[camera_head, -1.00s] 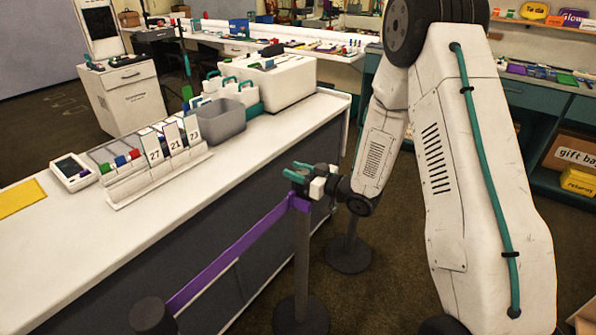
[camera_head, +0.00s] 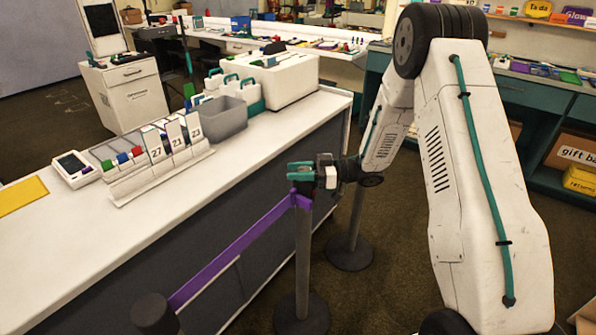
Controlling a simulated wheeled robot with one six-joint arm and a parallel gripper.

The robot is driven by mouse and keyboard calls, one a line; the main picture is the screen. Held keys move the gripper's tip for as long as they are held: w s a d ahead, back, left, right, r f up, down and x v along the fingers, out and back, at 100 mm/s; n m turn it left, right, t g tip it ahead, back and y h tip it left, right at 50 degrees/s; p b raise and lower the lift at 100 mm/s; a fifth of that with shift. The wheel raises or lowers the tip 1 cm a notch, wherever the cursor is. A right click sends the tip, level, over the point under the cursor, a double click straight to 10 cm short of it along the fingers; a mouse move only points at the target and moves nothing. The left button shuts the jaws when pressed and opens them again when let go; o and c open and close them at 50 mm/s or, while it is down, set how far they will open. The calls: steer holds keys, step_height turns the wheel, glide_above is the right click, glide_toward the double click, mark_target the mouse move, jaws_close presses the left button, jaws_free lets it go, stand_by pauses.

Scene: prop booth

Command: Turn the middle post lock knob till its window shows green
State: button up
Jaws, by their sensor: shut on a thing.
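The middle post (camera_head: 303,255) stands upright on a round dark base beside the counter. A purple belt (camera_head: 235,250) runs from its head down to the near post (camera_head: 155,315) at the lower left. My gripper (camera_head: 297,172), with teal fingers, is at the top of the middle post, shut on the lock knob there. The knob is hidden by the fingers and the post head. The colour window cannot be made out in this view. A third post (camera_head: 352,225) stands behind, to the right, partly covered by my arm.
The long white counter (camera_head: 110,245) lies close to the left of the posts. It bears a grey bin (camera_head: 222,120), number cards (camera_head: 172,140), a small card terminal (camera_head: 75,168) and a yellow sheet (camera_head: 20,195). Open carpet lies right of the posts, before teal shelving.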

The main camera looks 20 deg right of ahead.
steer(key=shift+w+r, duration=0.1)
stand_by(0.3)
steer(key=o, duration=1)
steer(key=shift+d, duration=0.1)
steer(key=v, duration=0.7)
steer(key=shift+d, duration=0.3)
steer(key=shift+c, duration=0.2)
